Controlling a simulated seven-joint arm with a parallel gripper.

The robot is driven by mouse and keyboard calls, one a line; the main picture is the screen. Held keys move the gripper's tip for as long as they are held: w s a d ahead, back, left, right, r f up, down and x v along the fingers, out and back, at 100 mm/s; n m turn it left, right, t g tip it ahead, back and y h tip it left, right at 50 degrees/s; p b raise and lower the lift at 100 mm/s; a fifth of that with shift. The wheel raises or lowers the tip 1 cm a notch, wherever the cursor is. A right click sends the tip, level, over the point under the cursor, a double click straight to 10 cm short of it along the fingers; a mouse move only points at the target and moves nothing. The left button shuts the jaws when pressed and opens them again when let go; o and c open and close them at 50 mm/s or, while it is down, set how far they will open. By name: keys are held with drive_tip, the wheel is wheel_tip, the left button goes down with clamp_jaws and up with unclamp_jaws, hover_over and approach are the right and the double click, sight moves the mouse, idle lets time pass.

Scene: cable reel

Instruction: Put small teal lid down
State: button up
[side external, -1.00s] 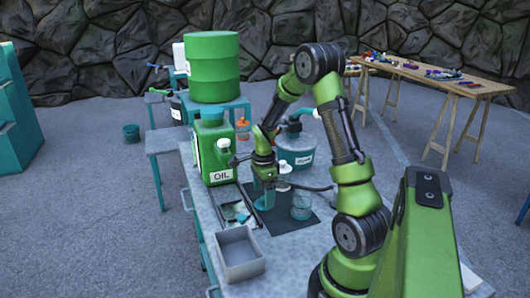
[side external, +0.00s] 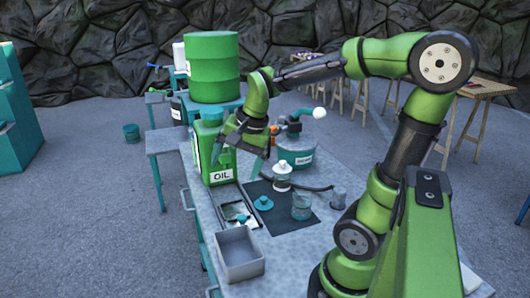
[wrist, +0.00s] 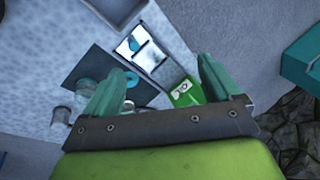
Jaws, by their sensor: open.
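The small teal lid (side external: 263,203) lies on the dark mat (side external: 290,222), near the mat's edge beside the small tray. It also shows in the wrist view (wrist: 131,79). My gripper (side external: 241,163) is open and empty, raised above and behind the lid, in front of the green oil can. In the wrist view my two teal fingers are spread wide (wrist: 160,82), with nothing between them. A clear jar (side external: 301,207) stands on the mat to the right of the lid, apart from it.
A shallow tray (side external: 228,212) lies left of the mat, and a grey bin (side external: 240,268) stands in front. The green oil can (side external: 217,178), a white-topped container (side external: 283,181), a teal tank (side external: 298,160) and a grey cup (side external: 338,195) stand around the mat.

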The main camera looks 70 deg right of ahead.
drive_tip(key=s+a+r+n+t+y, duration=0.1)
drive_tip(key=s+a+r+n+t, duration=0.1)
drive_tip(key=s+a+n, duration=0.4)
drive_tip(key=shift+s+a+r+n+t+y, duration=0.15)
drive_tip(key=shift+a+r+n+t+y, duration=0.35)
drive_tip(key=shift+a+n, duration=1.9)
